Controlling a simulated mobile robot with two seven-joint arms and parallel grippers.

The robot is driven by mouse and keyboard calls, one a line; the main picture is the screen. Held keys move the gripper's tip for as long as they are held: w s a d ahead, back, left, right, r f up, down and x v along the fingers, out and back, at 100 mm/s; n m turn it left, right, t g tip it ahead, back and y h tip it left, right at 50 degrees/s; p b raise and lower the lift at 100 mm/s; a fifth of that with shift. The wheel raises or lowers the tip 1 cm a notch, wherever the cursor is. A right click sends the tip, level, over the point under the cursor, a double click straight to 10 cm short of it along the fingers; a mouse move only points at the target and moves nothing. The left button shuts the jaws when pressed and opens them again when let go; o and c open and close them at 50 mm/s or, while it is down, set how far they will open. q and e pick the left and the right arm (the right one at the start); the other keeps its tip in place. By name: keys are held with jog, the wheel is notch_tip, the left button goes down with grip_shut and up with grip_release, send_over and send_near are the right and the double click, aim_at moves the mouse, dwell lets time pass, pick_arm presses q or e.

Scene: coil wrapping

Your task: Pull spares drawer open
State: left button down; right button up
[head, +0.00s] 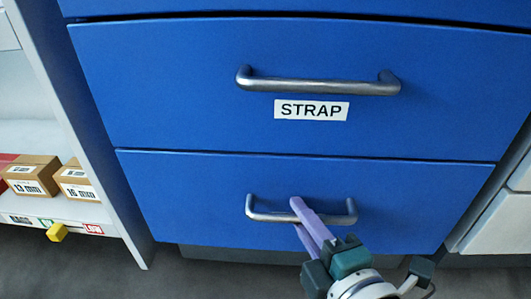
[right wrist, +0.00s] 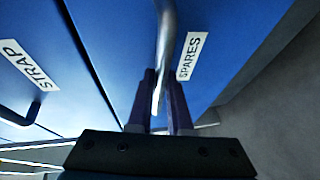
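The spares drawer (head: 190,190) is the lower blue drawer in the head view. Its front looks flush with the cabinet. Its grey bar handle (head: 265,212) runs across the front. My right gripper (head: 297,212) reaches up from below at the handle's middle, with its purple fingers close together. In the right wrist view the handle (right wrist: 166,30) passes between the fingertips (right wrist: 161,82), which appear closed on it. The SPARES label (right wrist: 189,56) is beside the handle there; in the head view the gripper hides it. My left gripper is in neither view.
Above is the STRAP drawer (head: 170,90), shut, with its own handle (head: 320,86). A grey cabinet side panel (head: 85,130) stands at left, with a shelf of small boxes (head: 32,176) and a yellow tab (head: 57,232) beyond. Dark floor lies below.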

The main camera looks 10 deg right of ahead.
grip_shut()
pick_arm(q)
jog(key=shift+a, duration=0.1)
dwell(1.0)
